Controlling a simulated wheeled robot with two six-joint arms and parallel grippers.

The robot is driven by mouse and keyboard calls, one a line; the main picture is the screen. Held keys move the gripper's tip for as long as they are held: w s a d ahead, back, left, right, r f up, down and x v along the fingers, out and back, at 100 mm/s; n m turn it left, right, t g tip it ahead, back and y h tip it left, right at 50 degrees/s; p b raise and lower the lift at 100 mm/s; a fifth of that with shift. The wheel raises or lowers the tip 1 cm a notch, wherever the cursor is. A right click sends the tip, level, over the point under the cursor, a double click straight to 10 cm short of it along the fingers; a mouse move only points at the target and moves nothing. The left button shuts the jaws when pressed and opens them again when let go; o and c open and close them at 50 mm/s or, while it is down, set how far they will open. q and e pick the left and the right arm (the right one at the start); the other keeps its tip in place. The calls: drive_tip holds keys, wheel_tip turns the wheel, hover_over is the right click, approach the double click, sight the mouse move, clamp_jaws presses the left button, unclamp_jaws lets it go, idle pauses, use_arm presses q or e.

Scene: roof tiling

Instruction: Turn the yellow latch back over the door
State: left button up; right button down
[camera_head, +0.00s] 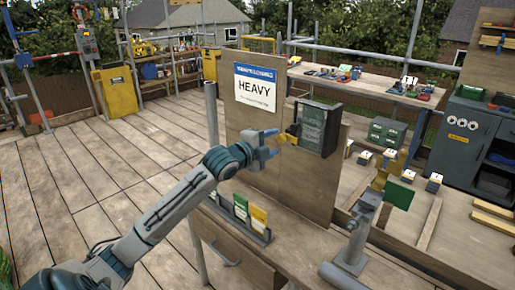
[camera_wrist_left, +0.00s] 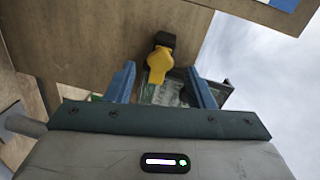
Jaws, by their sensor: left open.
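The yellow latch (camera_head: 285,138) sits at the left edge of a dark box with a greenish door (camera_head: 313,126), on an upright wooden panel. In the left wrist view the latch (camera_wrist_left: 158,63) hangs from a black mount (camera_wrist_left: 165,40), and its end overlaps the clear greenish door (camera_wrist_left: 168,94) behind it. I cannot tell whether it touches the door. My left gripper (camera_head: 268,147) is open, just left of the latch. In the wrist view its blue fingers (camera_wrist_left: 160,80) stand on either side of the latch end, with nothing gripped. My right gripper is out of view.
A sign reading HEAVY (camera_head: 255,87) is on the panel (camera_head: 300,185) above my gripper. A rack of coloured cards (camera_head: 240,218) stands below on the bench. A metal stand with a green plate (camera_head: 400,195) is to the right. The air left of the panel is clear.

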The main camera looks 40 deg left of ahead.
use_arm(q)
drive_tip(key=s+r, duration=0.1)
drive_tip(key=s, duration=0.7)
drive_tip(key=shift+s+a, duration=0.2)
drive_tip(key=shift+a, duration=0.1)
idle(0.6)
